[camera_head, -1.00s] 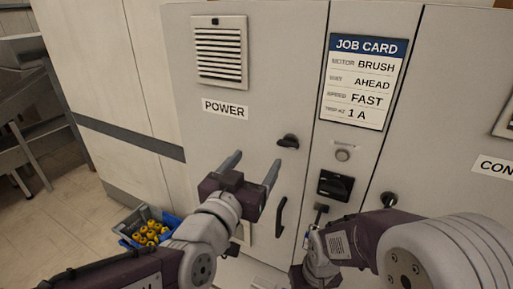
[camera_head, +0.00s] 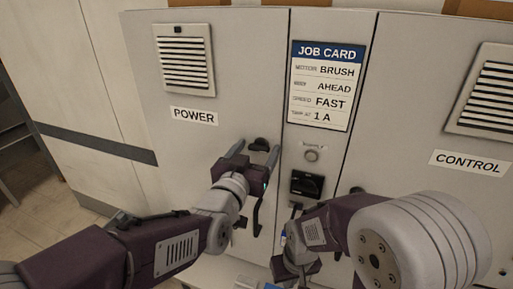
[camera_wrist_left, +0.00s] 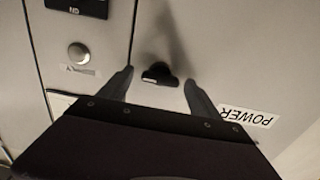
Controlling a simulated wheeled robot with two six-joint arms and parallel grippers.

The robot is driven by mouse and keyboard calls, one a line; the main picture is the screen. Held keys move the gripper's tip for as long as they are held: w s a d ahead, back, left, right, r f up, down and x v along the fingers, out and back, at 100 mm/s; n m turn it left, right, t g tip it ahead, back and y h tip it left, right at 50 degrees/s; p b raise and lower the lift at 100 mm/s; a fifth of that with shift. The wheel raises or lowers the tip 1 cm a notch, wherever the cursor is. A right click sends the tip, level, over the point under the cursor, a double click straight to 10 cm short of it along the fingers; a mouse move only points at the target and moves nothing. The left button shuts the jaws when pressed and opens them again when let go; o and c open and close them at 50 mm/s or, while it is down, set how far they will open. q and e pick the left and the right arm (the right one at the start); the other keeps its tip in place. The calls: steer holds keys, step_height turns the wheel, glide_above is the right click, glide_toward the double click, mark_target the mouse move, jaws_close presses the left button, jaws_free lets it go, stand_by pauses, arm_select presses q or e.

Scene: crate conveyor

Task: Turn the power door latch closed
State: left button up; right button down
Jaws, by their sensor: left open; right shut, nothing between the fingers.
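The power door (camera_head: 150,100) is a grey cabinet door with a POWER label (camera_head: 194,116); it looks shut. Its black latch knob (camera_head: 259,144) sits near the door's right edge, and it also shows in the left wrist view (camera_wrist_left: 160,74). My left gripper (camera_head: 256,148) is open, with one finger on each side of the latch, apart from it in the wrist view. Whether the fingers reach the latch's depth I cannot tell. My right gripper (camera_head: 297,210) is low in front of the centre panel, shut, partly hidden by its own arm.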

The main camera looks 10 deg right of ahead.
arm_select(q)
steer(key=shift+s, duration=0.1)
steer(key=c, duration=1.4)
steer(key=shift+f+n+b, duration=0.15)
steer(key=shift+n+b, duration=0.15)
steer(key=shift+b, duration=0.25)
steer(key=n+b, duration=0.5)
steer(key=b, duration=0.1)
steer(key=shift+a+f+n+b, duration=0.15)
steer(key=shift+n+b, duration=0.15)
steer(key=shift+n, duration=0.1)
steer(key=shift+n+b, duration=0.75)
steer(key=shift+n, duration=0.05)
steer(key=n+b, duration=0.2)
steer(key=n, duration=0.2)
steer(key=shift+n+b, duration=0.3)
steer(key=shift+b, duration=0.1)
steer(key=n+b, duration=0.1)
steer(key=n, duration=0.3)
steer(key=shift+n+b, duration=0.35)
steer(key=shift+n, duration=0.35)
